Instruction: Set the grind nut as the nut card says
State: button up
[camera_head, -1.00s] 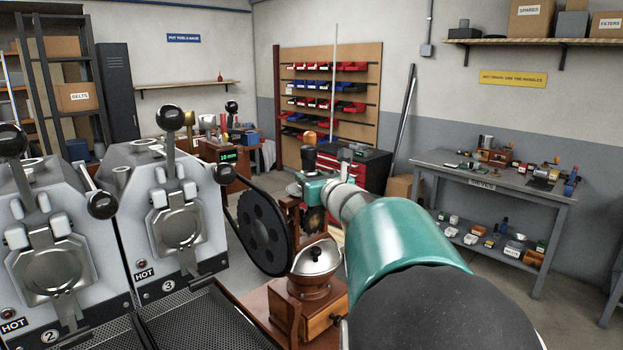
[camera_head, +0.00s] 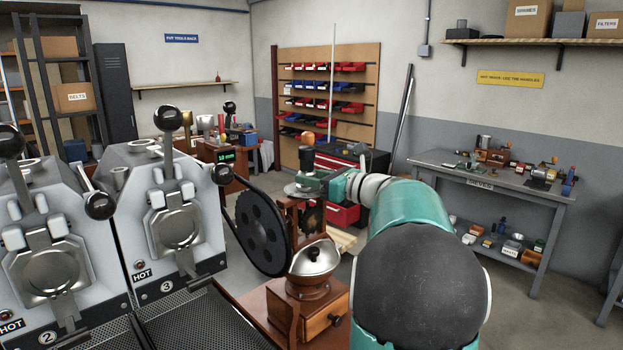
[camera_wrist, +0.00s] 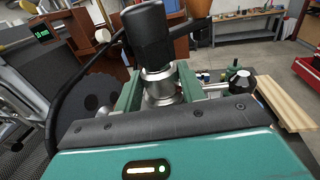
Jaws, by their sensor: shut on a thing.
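The grinder stands in the lower middle of the head view: a wooden drawer box (camera_head: 325,312) under a domed metal hopper (camera_head: 314,258). A large black wheel (camera_head: 262,233) stands at its left. My gripper (camera_head: 308,183) is at the top of the wooden post behind the hopper. In the wrist view my gripper (camera_wrist: 160,88) has its green fingers closed around a round metal piece (camera_wrist: 160,84). A thick black cylinder (camera_wrist: 149,35) rises above this piece and also shows in the head view (camera_head: 307,159). I cannot make out the nut's marks or a nut card.
Machines marked HOT (camera_head: 178,225) fill the left. A red tool chest (camera_head: 340,165) stands behind my gripper. A sieve bench (camera_head: 490,178) is at the right, with open floor before it. Pale boards (camera_wrist: 285,103) lie right of my gripper.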

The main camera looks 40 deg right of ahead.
jog(key=shift+d+n+g+y, duration=0.15)
jog(key=shift+n+g+y, duration=0.25)
jog(key=shift+n+y, duration=0.45)
jog(key=shift+d+n+g+y, duration=0.1)
jog(key=shift+n+g+y, duration=0.4)
jog(key=shift+y, duration=0.65)
jog(key=shift+n+y, duration=0.25)
jog(key=shift+y, duration=0.05)
jog(key=shift+r, duration=0.1)
jog(key=o, duration=1)
jog(key=shift+w, duration=0.1)
jog(key=shift+c, duration=0.2)
jog(key=v, duration=1.3)
jog(key=shift+s, duration=0.4)
jog(key=shift+d, duration=0.15)
